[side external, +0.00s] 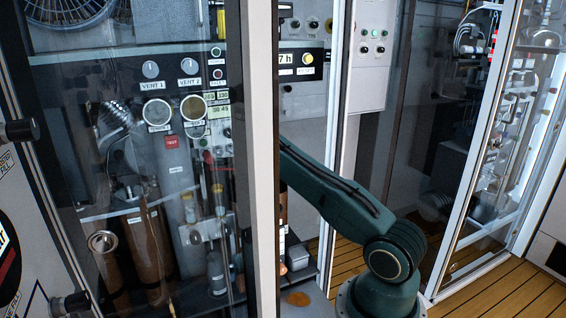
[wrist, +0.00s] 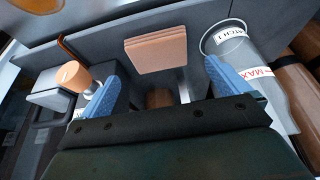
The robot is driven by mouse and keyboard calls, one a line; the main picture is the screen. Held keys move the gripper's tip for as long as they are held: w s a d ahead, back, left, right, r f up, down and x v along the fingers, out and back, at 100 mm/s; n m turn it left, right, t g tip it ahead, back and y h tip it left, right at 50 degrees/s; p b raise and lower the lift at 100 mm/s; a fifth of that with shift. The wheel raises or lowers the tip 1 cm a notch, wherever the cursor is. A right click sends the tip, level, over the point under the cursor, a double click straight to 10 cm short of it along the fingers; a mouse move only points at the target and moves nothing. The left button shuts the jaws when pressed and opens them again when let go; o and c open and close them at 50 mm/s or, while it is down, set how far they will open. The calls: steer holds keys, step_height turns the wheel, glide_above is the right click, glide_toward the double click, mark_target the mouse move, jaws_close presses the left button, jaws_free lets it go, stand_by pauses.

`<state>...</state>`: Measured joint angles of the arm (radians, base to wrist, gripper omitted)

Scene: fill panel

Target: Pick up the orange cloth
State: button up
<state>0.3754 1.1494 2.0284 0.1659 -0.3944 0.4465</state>
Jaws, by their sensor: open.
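A flat, folded orange cloth (wrist: 156,52) with layered edges shows in the upper middle of the wrist view, against a grey surface. My gripper (wrist: 161,72) is open, with one blue finger on each side of the picture. The cloth lies between and slightly beyond the fingertips, and nothing is held. In the side external view the white door post hides my gripper, and I cannot make out the folded cloth there.
A grey jug (wrist: 262,85) with a MAX label stands close by the right finger. An orange-capped bottle (wrist: 73,76) is by the left finger, next to a light grey box (wrist: 50,90). In the side external view a glass door's white post (side external: 262,160) stands in front of my arm.

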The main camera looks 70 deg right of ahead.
steer(key=shift+f, duration=0.1)
steer(key=shift+x, duration=2.5)
steer(key=shift+c, duration=0.4)
steer(key=c, duration=0.8)
